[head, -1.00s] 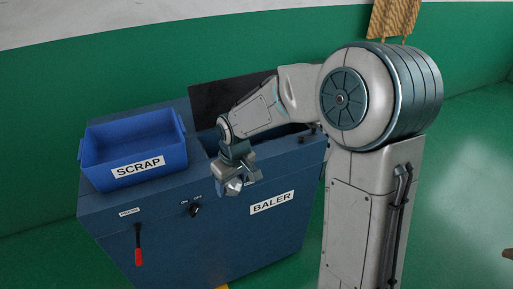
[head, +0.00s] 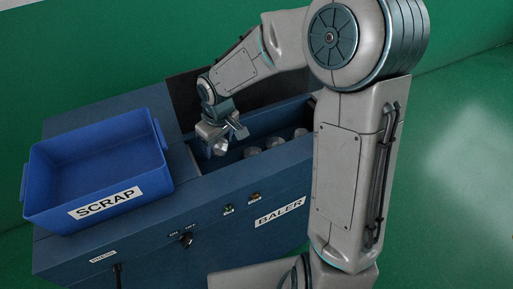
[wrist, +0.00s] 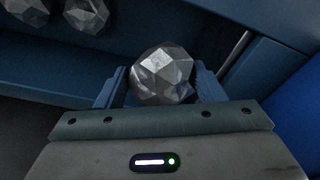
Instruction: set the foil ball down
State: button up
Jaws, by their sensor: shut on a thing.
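The foil ball (wrist: 163,74) is a faceted silver lump. My gripper (head: 222,142) is shut on it, with one finger on each side in the wrist view. In the head view the foil ball (head: 220,149) hangs below the fingers at the left end of the open baler bin (head: 285,168). I cannot tell whether it touches anything below. Several other foil balls (head: 277,143) lie inside the bin to the right; two also show at the upper left of the wrist view (wrist: 87,14).
The blue SCRAP tray (head: 62,211) sits on top of the baler, left of the bin, and looks empty. A dark raised lid (head: 183,95) stands behind the bin.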

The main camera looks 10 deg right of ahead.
notch_tip(320, 180, down, 10)
jog(key=shift+f+b, duration=0.2)
jog(key=shift+b, duration=0.3)
jog(key=shift+f, duration=0.1)
jog(key=o, duration=1)
notch_tip(320, 180, up, 12)
jog(key=s+d+p, duration=0.1)
jog(key=p, duration=0.1)
jog(key=shift+s+d+r+m+t+h+b, duration=0.15)
jog(key=shift+s+d+r+m+t, duration=0.15)
jog(key=shift+s+d+r+m, duration=1.75)
jog(key=shift+s+d+r+m+t+h+b, duration=0.2)
jog(key=shift+s+d+r+m, duration=0.65)
jog(key=shift+s+d, duration=2.35)
jog(key=shift+s+d+r+m+t+h+p, duration=0.15)
jog(key=shift+s+d+r+m+t, duration=0.25)
jog(key=shift+s+d+r+m, duration=2.1)
